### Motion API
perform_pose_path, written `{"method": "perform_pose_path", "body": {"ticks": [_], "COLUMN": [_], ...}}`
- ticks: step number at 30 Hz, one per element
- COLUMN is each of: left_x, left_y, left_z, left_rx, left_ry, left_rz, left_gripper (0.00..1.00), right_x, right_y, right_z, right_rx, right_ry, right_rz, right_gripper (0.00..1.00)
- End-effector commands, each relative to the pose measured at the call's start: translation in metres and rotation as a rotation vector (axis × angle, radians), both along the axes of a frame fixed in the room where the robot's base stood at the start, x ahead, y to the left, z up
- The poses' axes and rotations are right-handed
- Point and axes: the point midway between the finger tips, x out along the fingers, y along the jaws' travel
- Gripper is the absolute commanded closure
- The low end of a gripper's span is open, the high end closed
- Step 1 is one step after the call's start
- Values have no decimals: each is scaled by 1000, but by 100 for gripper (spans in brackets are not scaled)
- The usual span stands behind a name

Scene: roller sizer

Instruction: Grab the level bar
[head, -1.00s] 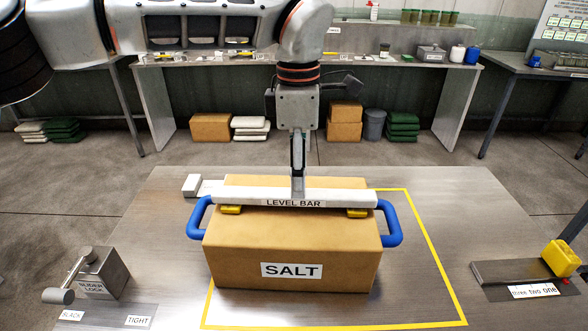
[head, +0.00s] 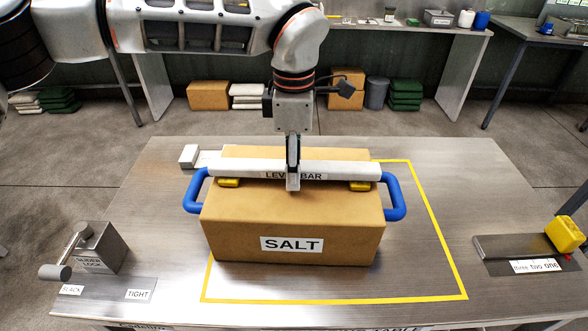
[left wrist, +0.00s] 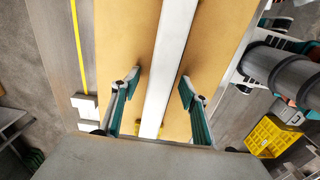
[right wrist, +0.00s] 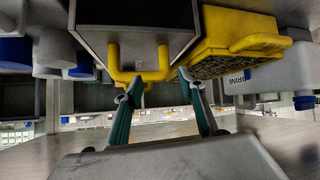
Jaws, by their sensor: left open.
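The level bar (head: 345,169) is a long white bar with blue loop handles at its ends, lying across the top of a brown box marked SALT (head: 292,222). My left gripper (head: 292,183) points down at the bar's middle, and a finger covers part of the LEVEL BAR label. In the left wrist view, the bar (left wrist: 166,75) runs between the two spread fingers of my left gripper (left wrist: 160,82), with gaps on both sides. My right gripper (right wrist: 156,84) shows only in the right wrist view, fingers apart, close to a yellow tubular handle (right wrist: 128,72).
A slider lock with a lever (head: 97,250) stands at the table's left. A yellow block (head: 565,233) sits on a grey fixture at the right. A yellow line (head: 437,230) frames the box area. A small white block (head: 188,156) lies behind the box.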

Motion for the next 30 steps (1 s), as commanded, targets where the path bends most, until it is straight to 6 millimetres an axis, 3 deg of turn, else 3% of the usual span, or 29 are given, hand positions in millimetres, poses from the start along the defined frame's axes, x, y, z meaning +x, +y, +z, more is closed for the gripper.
{"method": "perform_pose_path", "body": {"ticks": [6, 11, 23, 30], "left_x": [0, 0, 0, 1], "left_y": [0, 0, -1, -1], "left_z": [0, 0, 3, 29], "left_rx": [0, 0, -1, -2], "left_ry": [-1, 0, -2, -4], "left_rz": [0, 0, -1, 0], "left_gripper": [58, 100, 100, 100], "right_x": [1, 0, -2, -1], "right_y": [0, 0, -1, -1], "right_z": [1, -1, -4, -2], "right_rx": [0, -1, -2, -3], "right_ry": [-1, 2, 8, 5], "right_rz": [0, 0, 0, 0], "right_gripper": [60, 60, 60, 60]}}
